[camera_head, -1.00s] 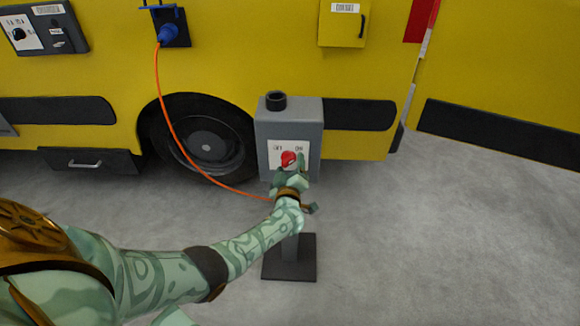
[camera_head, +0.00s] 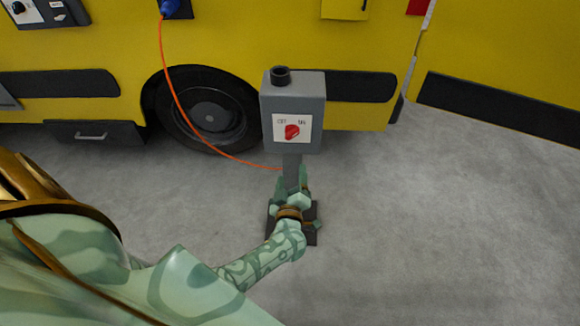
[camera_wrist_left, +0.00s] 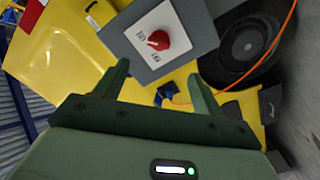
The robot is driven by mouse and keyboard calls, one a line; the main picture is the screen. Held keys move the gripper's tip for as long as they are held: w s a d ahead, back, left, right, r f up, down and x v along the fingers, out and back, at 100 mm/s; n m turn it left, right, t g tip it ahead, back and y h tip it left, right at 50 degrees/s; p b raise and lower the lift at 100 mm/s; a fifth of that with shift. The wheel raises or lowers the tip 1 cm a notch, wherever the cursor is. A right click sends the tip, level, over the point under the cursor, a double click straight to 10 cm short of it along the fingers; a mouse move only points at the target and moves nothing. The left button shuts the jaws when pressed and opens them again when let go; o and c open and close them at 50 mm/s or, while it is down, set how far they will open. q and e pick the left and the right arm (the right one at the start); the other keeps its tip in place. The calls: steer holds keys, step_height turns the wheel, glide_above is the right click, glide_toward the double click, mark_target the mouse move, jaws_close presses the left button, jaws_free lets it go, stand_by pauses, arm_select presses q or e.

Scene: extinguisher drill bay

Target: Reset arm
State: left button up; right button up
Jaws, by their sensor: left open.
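My left gripper (camera_head: 291,186) is open and empty. In the head view it is in front of the post below the grey switch box (camera_head: 292,112), and it hides part of that post. The box carries a white plate with a red knob (camera_head: 292,132). In the left wrist view the two green fingers (camera_wrist_left: 160,85) stand apart, with the red knob (camera_wrist_left: 158,40) and the grey box (camera_wrist_left: 185,50) beyond them. Nothing is between the fingers. The right gripper is not in view.
A yellow vehicle (camera_head: 240,45) with a black wheel (camera_head: 210,112) stands behind the box. An orange cable (camera_head: 180,105) runs from a blue plug (camera_head: 170,8) to the post. The grey floor (camera_head: 430,220) at right is clear.

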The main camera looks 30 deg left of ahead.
arm_select(q)
steer(key=shift+s+d, duration=0.2)
steer(key=shift+s, duration=0.15)
stand_by(0.3)
steer(key=d+f+m+h, duration=0.7)
steer(key=s+d+f+m+g+h, duration=0.25)
steer(key=s+f+m+g, duration=0.45)
steer(key=s+f, duration=0.95)
steer(key=s+a+f+m+g, duration=0.1)
steer(key=s+f+g, duration=0.1)
steer(key=s, duration=0.8)
steer(key=s+a+f+m+g, duration=0.2)
steer(key=s+g, duration=0.1)
steer(key=s, duration=0.8)
steer(key=s+a+f+m+g, duration=0.1)
steer(key=s+a+f+g, duration=0.1)
steer(key=s, duration=0.9)
steer(key=shift+a+f+m+g, duration=0.25)
steer(key=shift+m+g, duration=0.15)
steer(key=shift+g, duration=0.1)
